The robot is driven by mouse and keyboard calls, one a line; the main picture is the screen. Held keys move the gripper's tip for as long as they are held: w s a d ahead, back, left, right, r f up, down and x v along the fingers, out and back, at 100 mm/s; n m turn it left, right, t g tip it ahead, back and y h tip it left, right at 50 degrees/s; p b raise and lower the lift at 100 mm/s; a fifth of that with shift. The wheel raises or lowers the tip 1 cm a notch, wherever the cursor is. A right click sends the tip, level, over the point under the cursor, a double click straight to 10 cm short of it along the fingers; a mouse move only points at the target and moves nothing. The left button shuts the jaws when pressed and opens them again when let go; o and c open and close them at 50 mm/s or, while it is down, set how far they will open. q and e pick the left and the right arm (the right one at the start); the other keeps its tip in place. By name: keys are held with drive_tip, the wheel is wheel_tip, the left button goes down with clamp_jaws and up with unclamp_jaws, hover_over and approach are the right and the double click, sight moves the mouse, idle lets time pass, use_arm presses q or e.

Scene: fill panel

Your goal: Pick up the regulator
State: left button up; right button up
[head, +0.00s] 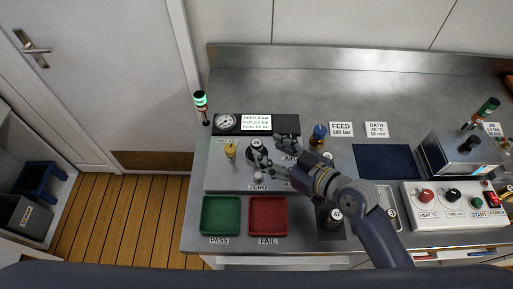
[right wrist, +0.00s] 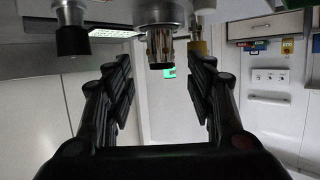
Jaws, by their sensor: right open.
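The fill panel (head: 222,178) lies on the steel worktop, with a gauge and lit display along its back. A dark round fitting with a pale numbered top (head: 257,145) stands on it, beside a yellow-topped fitting (head: 231,151). I cannot tell for certain which part is the regulator. My right gripper (head: 267,154) is open over the panel, close to the dark fitting. In the right wrist view my open fingers (right wrist: 160,82) have nothing between them; a metal cylinder with a dark end (right wrist: 160,45) shows beyond them. My left gripper is out of view.
A green PASS tray (head: 204,232) and a red FAIL tray (head: 252,232) sit at the front. A blue-topped bottle (head: 319,132) stands behind my right arm. A dark blue mat (head: 388,162) lies bare. A control box (head: 441,213) and a steel bath (head: 462,155) stand at right.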

sight(261, 148)
drive_tip(key=shift+w+a+f, duration=0.2)
drive_tip(key=shift+w+a, duration=0.25)
drive_tip(key=shift+a, duration=0.05)
drive_tip(key=shift+w+a+f+p, duration=0.2)
drive_tip(key=shift+w+a+p, duration=0.1)
drive_tip(key=shift+a+p, duration=0.15)
drive_tip(key=p+x, duration=0.1)
drive_tip(key=x, duration=0.2)
drive_tip(key=shift+f, duration=0.2)
drive_tip(key=shift+w+a+f, duration=0.2)
drive_tip(key=shift+w, duration=0.1)
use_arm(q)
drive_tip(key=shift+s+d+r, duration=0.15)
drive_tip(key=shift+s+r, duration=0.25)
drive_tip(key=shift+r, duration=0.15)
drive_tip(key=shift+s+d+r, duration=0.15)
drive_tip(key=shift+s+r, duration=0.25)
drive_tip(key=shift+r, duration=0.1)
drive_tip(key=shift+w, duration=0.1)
use_arm(e)
clamp_jaws()
